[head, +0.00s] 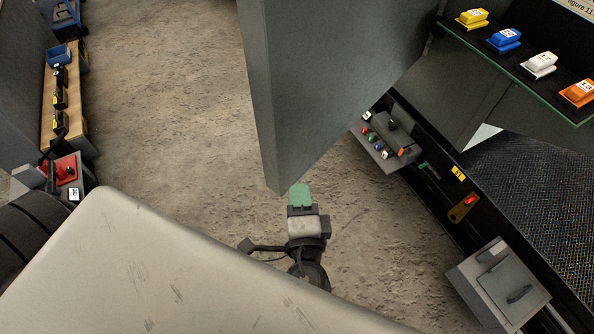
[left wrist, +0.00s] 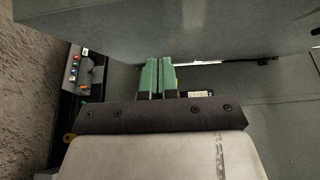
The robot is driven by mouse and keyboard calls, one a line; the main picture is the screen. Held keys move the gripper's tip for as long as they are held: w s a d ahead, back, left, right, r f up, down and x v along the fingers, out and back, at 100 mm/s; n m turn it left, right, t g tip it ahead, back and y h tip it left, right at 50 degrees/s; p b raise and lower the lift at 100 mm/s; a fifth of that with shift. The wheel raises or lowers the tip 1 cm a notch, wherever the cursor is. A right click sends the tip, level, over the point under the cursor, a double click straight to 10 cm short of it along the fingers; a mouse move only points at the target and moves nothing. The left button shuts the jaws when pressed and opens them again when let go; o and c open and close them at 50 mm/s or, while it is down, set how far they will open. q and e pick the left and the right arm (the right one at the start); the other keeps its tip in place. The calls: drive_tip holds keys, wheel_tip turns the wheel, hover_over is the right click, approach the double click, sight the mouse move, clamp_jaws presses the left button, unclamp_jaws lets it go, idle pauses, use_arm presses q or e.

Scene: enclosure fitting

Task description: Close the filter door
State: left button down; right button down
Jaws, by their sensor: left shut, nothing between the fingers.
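The filter door appears to be the large grey panel (head: 340,70) standing open and upright in the top middle of the head view, out from the cabinet on the right. In the left wrist view the grey panel (left wrist: 190,30) spans the top. My left gripper (head: 300,194) is by the panel's lower near corner, its green fingers shut with nothing between them. In the left wrist view its fingers (left wrist: 160,76) reach up to the panel's lower edge; I cannot tell whether they touch. My right gripper is not in view.
The cabinet's dark mesh (head: 535,190) is at right. A shelf (head: 515,75) there carries yellow, blue, white and orange blocks. A grey box with a handle (head: 500,285) juts out at lower right. A wooden bench (head: 75,105) stands at left. Concrete floor (head: 170,100) between is clear.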

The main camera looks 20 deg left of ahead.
use_arm(q)
drive_tip(key=p, duration=0.3)
approach(280, 135)
drive_tip(key=w, duration=0.5)
drive_tip(key=shift+w+a+p, duration=0.15)
drive_tip(key=shift+a+p, duration=0.1)
drive_tip(key=shift+a, duration=0.35)
drive_tip(key=shift+w+a+p, duration=0.15)
drive_tip(key=shift+a+p, duration=0.1)
drive_tip(key=shift+a, duration=0.75)
drive_tip(key=shift+w, duration=0.1)
